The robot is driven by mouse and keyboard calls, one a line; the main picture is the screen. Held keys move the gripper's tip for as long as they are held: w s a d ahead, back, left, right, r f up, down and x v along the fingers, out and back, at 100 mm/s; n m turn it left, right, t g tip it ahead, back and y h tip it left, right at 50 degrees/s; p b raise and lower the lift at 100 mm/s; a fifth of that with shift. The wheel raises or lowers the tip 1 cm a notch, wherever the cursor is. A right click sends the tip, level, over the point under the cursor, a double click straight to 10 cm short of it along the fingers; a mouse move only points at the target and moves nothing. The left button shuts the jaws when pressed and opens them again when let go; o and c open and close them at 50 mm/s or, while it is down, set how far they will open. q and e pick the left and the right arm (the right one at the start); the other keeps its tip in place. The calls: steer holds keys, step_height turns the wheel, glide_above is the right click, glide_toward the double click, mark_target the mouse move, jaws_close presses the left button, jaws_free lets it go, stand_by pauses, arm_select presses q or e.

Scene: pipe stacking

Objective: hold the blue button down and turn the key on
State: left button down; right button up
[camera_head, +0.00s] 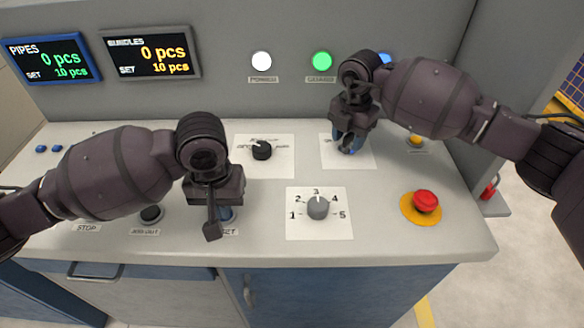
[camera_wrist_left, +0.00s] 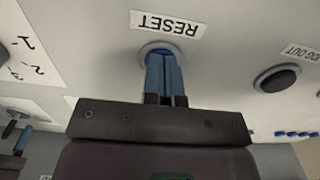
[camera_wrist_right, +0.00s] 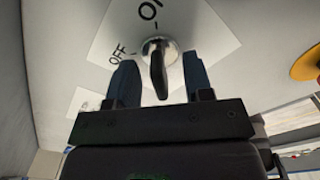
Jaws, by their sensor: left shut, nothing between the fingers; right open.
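The blue button (camera_wrist_left: 150,50) is labelled RESET and sits on the sloped panel front. My left gripper (camera_wrist_left: 163,62) is shut and empty, with its blue fingertips against the button and mostly covering it. In the head view my left gripper (camera_head: 224,213) hides most of the button. The key (camera_wrist_right: 158,72) has a dark grip in a round metal lock on a white plate marked OFF and ON. My right gripper (camera_wrist_right: 159,65) is open, with one finger on each side of the key grip and visible gaps. In the head view my right gripper (camera_head: 347,143) largely hides the key.
A grey numbered dial (camera_head: 318,208), a black selector (camera_head: 262,150) and a red emergency button (camera_head: 425,201) stand on the panel near my grippers. A black button (camera_head: 151,214) is left of the blue one. A white lamp (camera_head: 261,61) and green lamp (camera_head: 322,61) are behind.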

mark_target(350, 133)
arm_select(q)
steer(key=shift+s+f, duration=0.2)
steer(key=shift+f, duration=0.3)
arm_select(e)
steer(key=shift+r, duration=3.2)
arm_select(q)
steer(key=shift+w+r, duration=0.2)
steer(key=shift+r, duration=0.6)
arm_select(e)
steer(key=shift+w+f, duration=0.1)
steer(key=shift+w, duration=0.05)
arm_select(q)
step_height(350, 133, up, 2)
steer(key=shift+r, duration=0.25)
step_height(350, 133, up, 7)
steer(key=shift+f, duration=0.2)
arm_select(e)
steer(key=shift+r, duration=0.2)
